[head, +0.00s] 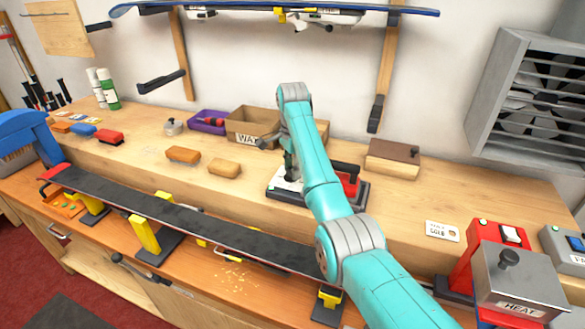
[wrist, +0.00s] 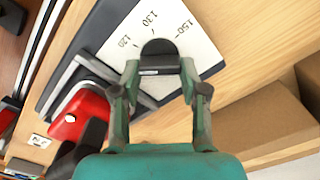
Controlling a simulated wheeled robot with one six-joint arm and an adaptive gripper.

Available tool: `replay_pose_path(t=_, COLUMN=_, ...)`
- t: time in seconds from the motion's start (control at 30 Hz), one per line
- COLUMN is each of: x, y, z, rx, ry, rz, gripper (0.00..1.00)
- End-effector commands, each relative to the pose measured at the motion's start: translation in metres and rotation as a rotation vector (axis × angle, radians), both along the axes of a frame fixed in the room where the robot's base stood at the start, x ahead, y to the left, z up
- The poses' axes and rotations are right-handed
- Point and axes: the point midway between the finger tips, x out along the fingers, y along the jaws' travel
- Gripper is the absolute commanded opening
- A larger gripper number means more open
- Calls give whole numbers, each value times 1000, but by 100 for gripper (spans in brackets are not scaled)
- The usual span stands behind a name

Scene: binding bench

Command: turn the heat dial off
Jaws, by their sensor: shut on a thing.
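The heat dial (wrist: 158,50) is a round black knob on a white plate (wrist: 112,57) printed with 120, 130 and 150 in the wrist view. My gripper (wrist: 160,68) is shut on the dial, one finger on each side of it. I cannot tell which mark the dial points at. The plate is on a dark base (head: 283,196) in the head view, beside a red iron with a black handle (head: 347,177). In the head view my arm hides most of the gripper and the dial.
A grey box labelled HEAT (head: 518,290) with a black knob stands at the front right. A long dark ski (head: 190,216) lies along the front on yellow supports.

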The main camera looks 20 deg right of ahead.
Motion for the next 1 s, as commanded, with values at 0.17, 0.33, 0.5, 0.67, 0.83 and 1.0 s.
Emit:
replay_pose_path(t=0.17, x=1, y=0, z=0, rx=0, ry=0, rz=120, gripper=9)
replay_pose_path(t=0.33, x=1, y=1, z=-1, rx=0, ry=0, rz=253, gripper=9)
replay_pose_path(t=0.5, x=2, y=1, z=-1, rx=0, ry=1, rz=374, gripper=9)
replay_pose_path(t=0.67, x=2, y=2, z=-1, rx=1, ry=1, rz=463, gripper=9)
replay_pose_path(t=0.83, x=2, y=2, z=-1, rx=0, ry=2, rz=524, gripper=9)
replay_pose_path(t=1.0, x=2, y=2, z=-1, rx=0, ry=2, rz=552, gripper=9)
